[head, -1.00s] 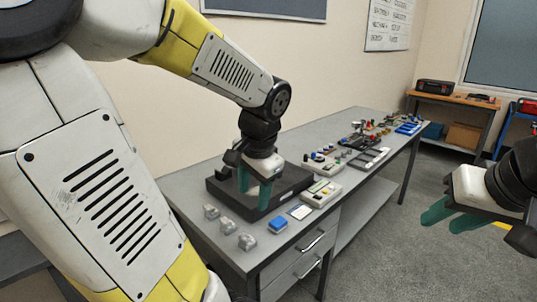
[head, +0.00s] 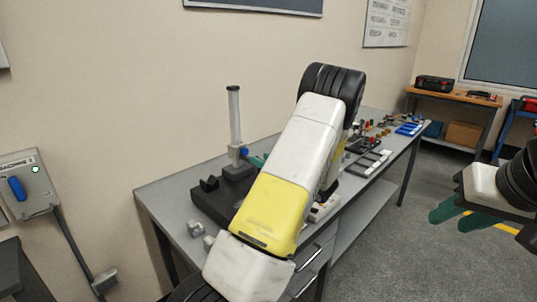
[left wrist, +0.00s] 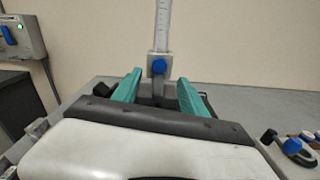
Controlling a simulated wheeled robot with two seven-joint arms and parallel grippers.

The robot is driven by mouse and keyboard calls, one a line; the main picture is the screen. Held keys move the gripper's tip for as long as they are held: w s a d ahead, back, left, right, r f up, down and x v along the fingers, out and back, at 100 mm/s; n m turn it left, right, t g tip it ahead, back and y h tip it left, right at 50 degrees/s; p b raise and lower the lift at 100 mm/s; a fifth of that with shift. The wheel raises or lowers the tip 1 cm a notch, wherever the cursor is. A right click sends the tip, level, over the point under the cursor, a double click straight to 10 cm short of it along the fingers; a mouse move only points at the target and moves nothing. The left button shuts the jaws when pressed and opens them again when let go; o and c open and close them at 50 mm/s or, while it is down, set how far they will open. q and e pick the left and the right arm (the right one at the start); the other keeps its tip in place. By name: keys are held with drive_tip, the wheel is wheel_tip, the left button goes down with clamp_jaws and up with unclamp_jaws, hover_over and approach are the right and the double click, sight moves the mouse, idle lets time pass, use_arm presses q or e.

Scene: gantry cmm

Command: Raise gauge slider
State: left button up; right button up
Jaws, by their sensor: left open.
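The height gauge has a tall pale column (head: 234,113) standing upright on a dark plate (head: 210,204) on the bench. Its slider, a grey block with a blue knob (head: 243,152), sits low on the column. The blue knob also shows in the left wrist view (left wrist: 159,66), facing my left gripper (left wrist: 158,88). The green fingers are open, with the slider in line with the gap between them. They look short of it, and nothing is held. In the head view my arm hides most of this gripper. My right gripper (head: 461,214) is open and empty at the right, off the bench.
Grey blocks (head: 195,229) lie at the bench's front left. Several fixtures and small parts (head: 368,163) fill its right side. A wall box with a blue lever (head: 18,188) hangs at the left. The wall behind the column is clear.

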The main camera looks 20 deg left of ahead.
sight(246, 152)
use_arm(q)
drive_tip(key=x, duration=0.7)
drive_tip(key=shift+w+a, duration=0.1)
drive_tip(key=shift+a, duration=0.15)
clamp_jaws()
idle(1.1)
